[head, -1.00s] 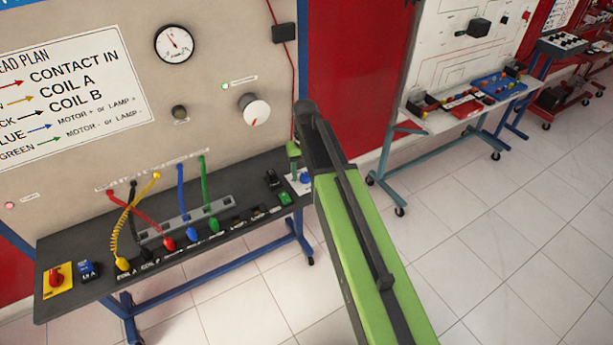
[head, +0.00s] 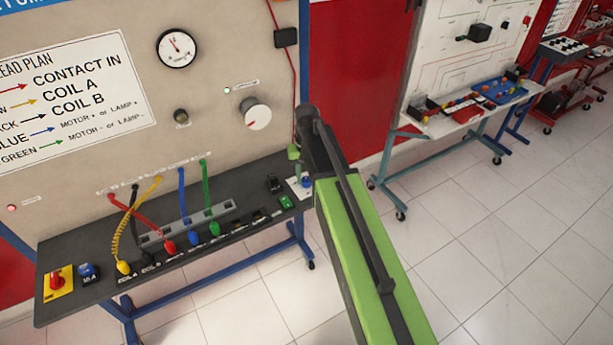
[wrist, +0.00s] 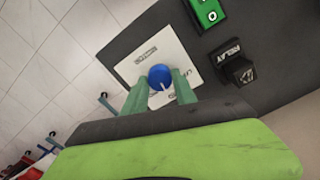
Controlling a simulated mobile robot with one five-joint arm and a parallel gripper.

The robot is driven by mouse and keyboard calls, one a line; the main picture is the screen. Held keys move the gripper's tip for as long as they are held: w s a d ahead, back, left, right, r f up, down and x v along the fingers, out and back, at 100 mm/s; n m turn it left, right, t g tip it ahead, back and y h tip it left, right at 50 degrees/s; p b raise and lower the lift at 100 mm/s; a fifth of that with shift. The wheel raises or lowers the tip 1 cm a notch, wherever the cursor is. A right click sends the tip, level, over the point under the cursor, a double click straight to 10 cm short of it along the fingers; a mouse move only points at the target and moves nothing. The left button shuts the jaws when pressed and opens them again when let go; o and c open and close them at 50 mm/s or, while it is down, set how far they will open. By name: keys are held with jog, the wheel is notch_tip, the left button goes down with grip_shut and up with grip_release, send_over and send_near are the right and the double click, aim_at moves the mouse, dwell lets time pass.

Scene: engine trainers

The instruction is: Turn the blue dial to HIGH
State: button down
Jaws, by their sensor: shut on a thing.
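The blue dial (wrist: 160,76) sits on a white plate (wrist: 125,68) with small labels, too small to read. A white pointer line on the dial faces down in the wrist view, towards my gripper's body. My gripper (wrist: 161,80) has its two green fingers on either side of the dial, shut on it. In the head view a bit of the blue dial (head: 306,182) shows beside my arm, on the plate at the right end of the dark bench. One green finger (head: 295,155) shows there; the rest is hidden by the arm.
A green switch (wrist: 208,12) and a black relay block (wrist: 234,66) sit beside the plate. Tiled floor lies right.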

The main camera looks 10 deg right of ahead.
aim_at(306, 179)
jog(key=m, duration=1)
jog(key=shift+m, duration=0.4)
dwell(0.4)
jog(key=c, duration=1)
grip_release()
notch_tip(306, 179, up, 17)
jog(key=p, duration=1.7)
jog(key=shift+r, duration=0.15)
